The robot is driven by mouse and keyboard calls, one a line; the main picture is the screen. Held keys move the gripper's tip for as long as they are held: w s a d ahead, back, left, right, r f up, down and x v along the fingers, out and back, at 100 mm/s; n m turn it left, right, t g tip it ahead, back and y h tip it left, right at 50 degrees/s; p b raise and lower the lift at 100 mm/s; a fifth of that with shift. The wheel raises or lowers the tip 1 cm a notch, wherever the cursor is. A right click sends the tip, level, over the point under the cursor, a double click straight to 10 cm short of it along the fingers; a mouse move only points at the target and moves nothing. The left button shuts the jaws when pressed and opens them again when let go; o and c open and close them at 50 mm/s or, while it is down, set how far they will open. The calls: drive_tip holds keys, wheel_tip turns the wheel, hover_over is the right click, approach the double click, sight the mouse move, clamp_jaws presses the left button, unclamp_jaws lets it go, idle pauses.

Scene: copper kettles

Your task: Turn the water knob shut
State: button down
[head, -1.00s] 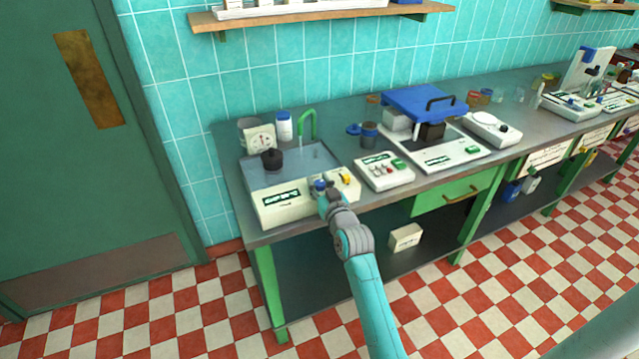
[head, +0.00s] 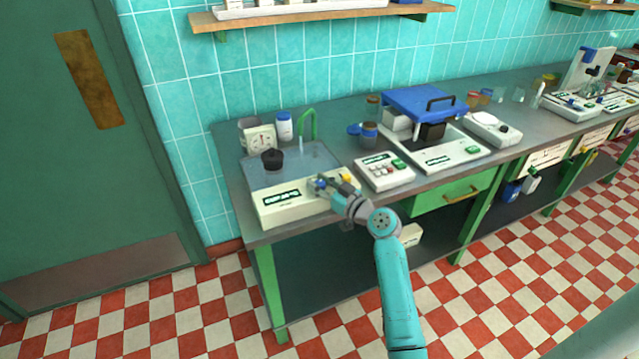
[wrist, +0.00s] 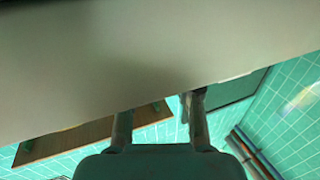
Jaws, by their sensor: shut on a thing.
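The blue water knob (head: 318,183) sits on the front right of the cream basin unit (head: 285,212). My gripper (head: 323,185) is at this knob, shut on it, and partly covers it from the right. How far the knob is turned is too small to tell. A green tap (head: 308,116) arches over the back of the basin, with a pale streak below its spout. In the wrist view, my gripper's two fingers (wrist: 160,125) stand apart and reach a large blurred pale surface. The knob is not clear there.
A yellow part (head: 346,178) lies just right of my gripper. A cream box with buttons (head: 383,171) stands right of the basin. A dial scale (head: 261,138), a blue-capped jar (head: 284,126) and a black-topped object (head: 272,159) are around the basin. The floor in front is clear.

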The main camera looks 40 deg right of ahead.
sight(325, 186)
drive_tip(key=shift+n+g+y, duration=0.3)
drive_tip(key=shift+n+y, duration=0.8)
drive_tip(key=shift+y, duration=0.6)
drive_tip(key=shift+f, duration=0.1)
drive_tip(key=c, duration=0.8)
unclamp_jaws()
drive_tip(key=shift+o, duration=0.2)
drive_tip(key=shift+v, duration=3.75)
drive_tip(key=shift+d, duration=0.1)
